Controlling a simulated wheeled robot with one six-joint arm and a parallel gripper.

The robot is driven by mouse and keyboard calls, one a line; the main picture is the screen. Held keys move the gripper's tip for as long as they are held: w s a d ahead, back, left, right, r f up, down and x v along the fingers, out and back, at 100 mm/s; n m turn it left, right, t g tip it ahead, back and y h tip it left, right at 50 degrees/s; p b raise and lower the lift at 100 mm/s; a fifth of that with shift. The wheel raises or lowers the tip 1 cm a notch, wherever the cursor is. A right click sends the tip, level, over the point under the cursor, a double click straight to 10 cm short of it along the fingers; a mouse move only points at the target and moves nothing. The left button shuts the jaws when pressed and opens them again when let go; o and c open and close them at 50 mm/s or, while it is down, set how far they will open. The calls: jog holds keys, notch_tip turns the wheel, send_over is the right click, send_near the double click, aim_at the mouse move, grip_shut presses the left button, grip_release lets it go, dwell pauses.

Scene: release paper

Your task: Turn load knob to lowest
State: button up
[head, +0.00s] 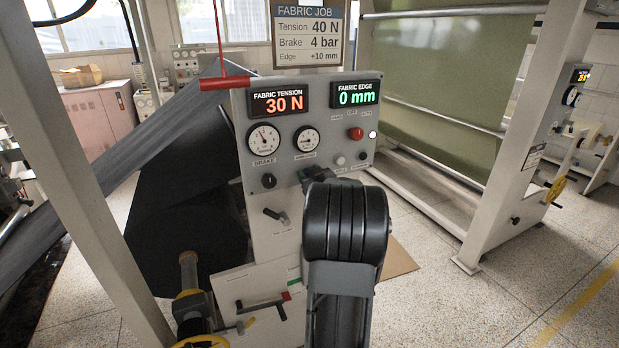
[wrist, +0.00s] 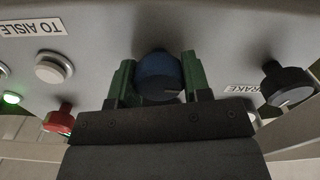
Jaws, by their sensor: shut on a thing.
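In the wrist view my gripper (wrist: 158,82) has its two green fingers on either side of a blue round knob (wrist: 158,72) and is shut on it. The knob's label does not show. It sits on the grey panel between the black brake knob (wrist: 287,84) and a white button (wrist: 53,68). In the head view my own arm hides the gripper and the blue knob. The control panel (head: 290,160) shows FABRIC TENSION 30 N and FABRIC EDGE 0 mm, with two round gauges below the tension display.
A red button (wrist: 60,118) and a lit green button (wrist: 11,98) are close by on the panel. A lever (head: 277,215) is below the brake knob. A job sign (head: 308,35) reads Tension 40 N, Brake 4 bar. Frame posts stand left and right; floor is open at right.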

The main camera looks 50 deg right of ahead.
jog(key=n+b, duration=0.4)
jog(key=b, duration=0.1)
jog(key=shift+f, duration=0.35)
jog(key=n+b, duration=0.3)
jog(key=b, duration=0.1)
jog(key=shift+a+r, duration=0.1)
jog(key=shift+n+b, duration=0.9)
jog(key=shift+n, duration=0.5)
jog(key=shift+r+n, duration=0.15)
jog(key=shift+n, duration=0.15)
jog(key=o, duration=0.9)
jog(key=shift+o, duration=0.2)
jog(key=b+v, duration=0.1)
jog(key=v, duration=1.2)
jog(key=shift+s+a+b, duration=0.2)
jog(key=shift+s+b, duration=0.15)
